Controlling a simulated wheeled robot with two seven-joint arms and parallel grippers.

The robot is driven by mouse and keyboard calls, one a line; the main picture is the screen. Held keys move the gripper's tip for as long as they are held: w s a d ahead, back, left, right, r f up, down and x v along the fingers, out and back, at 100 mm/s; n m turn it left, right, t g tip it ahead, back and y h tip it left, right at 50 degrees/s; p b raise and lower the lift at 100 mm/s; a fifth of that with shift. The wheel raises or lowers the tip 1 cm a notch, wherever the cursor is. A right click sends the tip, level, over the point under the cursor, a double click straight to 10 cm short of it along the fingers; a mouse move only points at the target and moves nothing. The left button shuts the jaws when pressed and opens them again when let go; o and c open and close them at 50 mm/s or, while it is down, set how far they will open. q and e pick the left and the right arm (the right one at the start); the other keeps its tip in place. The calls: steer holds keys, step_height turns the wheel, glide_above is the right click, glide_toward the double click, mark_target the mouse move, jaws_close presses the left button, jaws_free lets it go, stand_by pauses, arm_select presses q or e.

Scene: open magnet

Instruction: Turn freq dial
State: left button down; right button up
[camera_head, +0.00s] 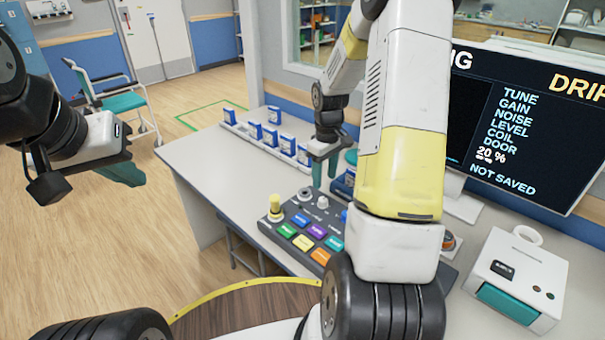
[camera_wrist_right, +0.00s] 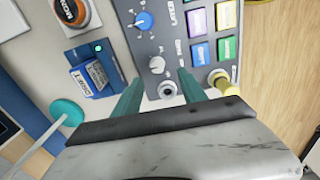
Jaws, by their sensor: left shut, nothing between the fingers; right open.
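The grey control panel (camera_head: 268,224) stands on the white table, with coloured buttons and several knobs. A small white dial (camera_head: 323,202) is near its far edge; the wrist view shows it (camera_wrist_right: 157,64) between and just beyond my fingertips. A blue dial (camera_wrist_right: 143,21) lies further off. I cannot read which label says freq. My right gripper (camera_head: 323,178) is open, pointing down over the panel's far edge; its teal fingers also show in the wrist view (camera_wrist_right: 159,78), empty. My left gripper (camera_head: 126,173) is shut and empty, over the floor at the left.
A silver socket (camera_wrist_right: 167,90) and a yellow knob (camera_wrist_right: 222,82) are close to the right fingers. Blue boxes (camera_head: 270,136) line the table's back. A white device (camera_head: 515,275) stands at the right, below the screen (camera_head: 540,130). My right arm hides part of the panel.

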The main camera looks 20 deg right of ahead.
mark_target(323, 199)
steer(key=shift+w+d+f, duration=0.1)
steer(key=shift+w+f, duration=0.2)
steer(key=shift+f, duration=0.25)
steer(key=shift+w+d+f, duration=0.1)
steer(key=shift+w+f, duration=0.2)
steer(key=shift+f, duration=0.25)
step_height(323, 199, down, 8)
steer(key=shift+r, duration=0.25)
jaws_close()
